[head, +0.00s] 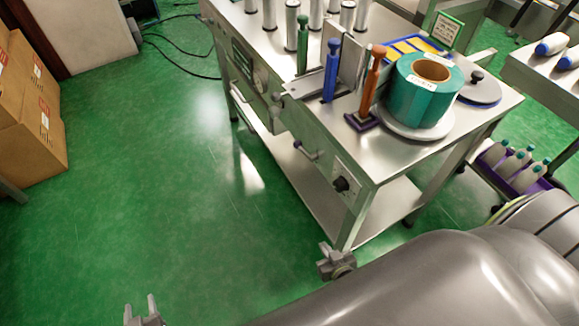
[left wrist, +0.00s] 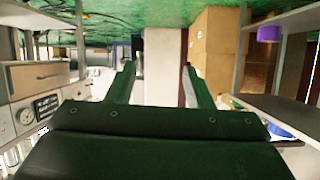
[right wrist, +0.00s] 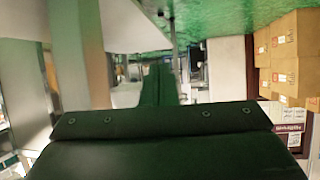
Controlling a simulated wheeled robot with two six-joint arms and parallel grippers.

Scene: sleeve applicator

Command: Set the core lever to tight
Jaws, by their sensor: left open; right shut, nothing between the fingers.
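The steel applicator table carries upright levers: a green one (head: 303,45), a blue one (head: 331,72) and an orange one (head: 374,72). A black knob (head: 340,184) and a small handle (head: 306,151) sit on its front side. I cannot read which is the core lever or its setting. My left gripper (head: 140,306) is open and empty over the floor at the bottom left; its spread fingers show in the left wrist view (left wrist: 160,85). My right gripper (head: 329,248) is shut and empty, below the knob near the table's front leg; its closed fingers show in the right wrist view (right wrist: 158,85).
A teal label roll (head: 418,92) sits on a round plate on the table. Several metal cylinders (head: 292,25) stand at the back. Cardboard boxes (head: 28,120) are at the left. A purple crate of bottles (head: 515,165) is at the right. The green floor (head: 170,200) is clear.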

